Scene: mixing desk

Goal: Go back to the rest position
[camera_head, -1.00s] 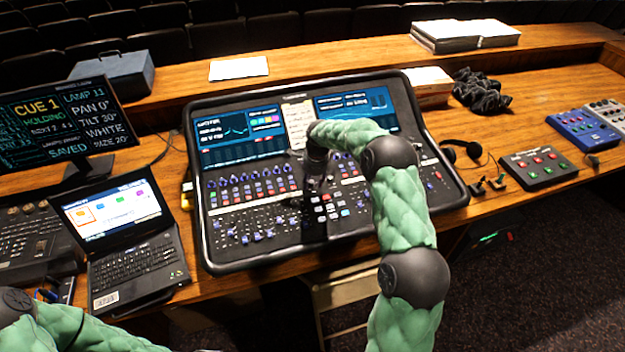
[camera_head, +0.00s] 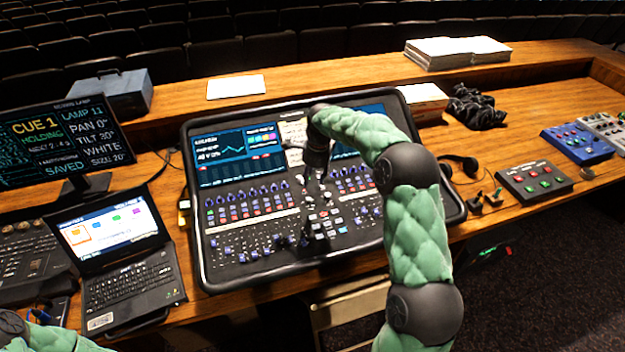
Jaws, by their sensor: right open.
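My right arm, green with dark joints, reaches from the lower right over the mixing desk (camera_head: 245,268). Its right gripper (camera_head: 312,212) points down over the middle of the desk's rows of knobs and faders. The gripper is dark against the dark panel; it looks open with nothing in it. I cannot tell the gap between its tips and the panel.
An open laptop (camera_head: 128,285) and a cue monitor (camera_head: 62,140) stand left of the desk. A headset (camera_head: 462,165), a button box (camera_head: 535,180) and a blue pedal (camera_head: 577,145) lie to the right. Paper stacks (camera_head: 457,52) lie on the back ledge. Dark floor lies at the lower right.

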